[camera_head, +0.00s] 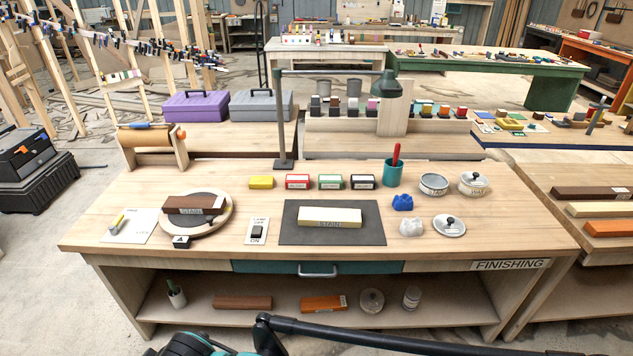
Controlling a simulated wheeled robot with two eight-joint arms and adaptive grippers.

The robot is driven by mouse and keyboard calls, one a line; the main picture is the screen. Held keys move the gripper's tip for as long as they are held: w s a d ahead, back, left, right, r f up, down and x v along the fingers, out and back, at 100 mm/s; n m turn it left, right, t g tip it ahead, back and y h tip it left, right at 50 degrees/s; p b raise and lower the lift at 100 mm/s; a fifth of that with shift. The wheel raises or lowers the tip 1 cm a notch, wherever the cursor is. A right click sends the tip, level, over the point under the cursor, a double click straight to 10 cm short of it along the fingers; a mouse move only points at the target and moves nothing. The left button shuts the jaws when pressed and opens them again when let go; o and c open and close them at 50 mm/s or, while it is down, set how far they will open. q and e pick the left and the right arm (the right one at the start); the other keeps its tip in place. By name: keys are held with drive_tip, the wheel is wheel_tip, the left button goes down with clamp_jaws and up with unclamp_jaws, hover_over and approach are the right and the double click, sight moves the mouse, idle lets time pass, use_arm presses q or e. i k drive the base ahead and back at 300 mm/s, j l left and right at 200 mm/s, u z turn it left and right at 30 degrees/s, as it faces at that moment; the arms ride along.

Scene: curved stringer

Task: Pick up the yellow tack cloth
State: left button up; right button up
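A small flat yellow item (261,182), which looks like the yellow tack cloth, lies near the back of the wooden finishing bench (120,218), left of its middle. It is at the left end of a row with a red-labelled box (298,181), a green-labelled box (331,181) and a black-labelled box (363,181). Its top and front are uncovered, and nothing touches it. Neither of my grippers shows.
A grey mat (290,236) with a pale block (329,217) lies in front of the row. A lamp post (281,120) rises behind the yellow item. A round turntable (190,226) is left, and a teal cup (393,172), crumpled blue cloth (403,202) and tins are right.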

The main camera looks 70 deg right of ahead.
sight(256, 182)
drive_tip(key=z, duration=2)
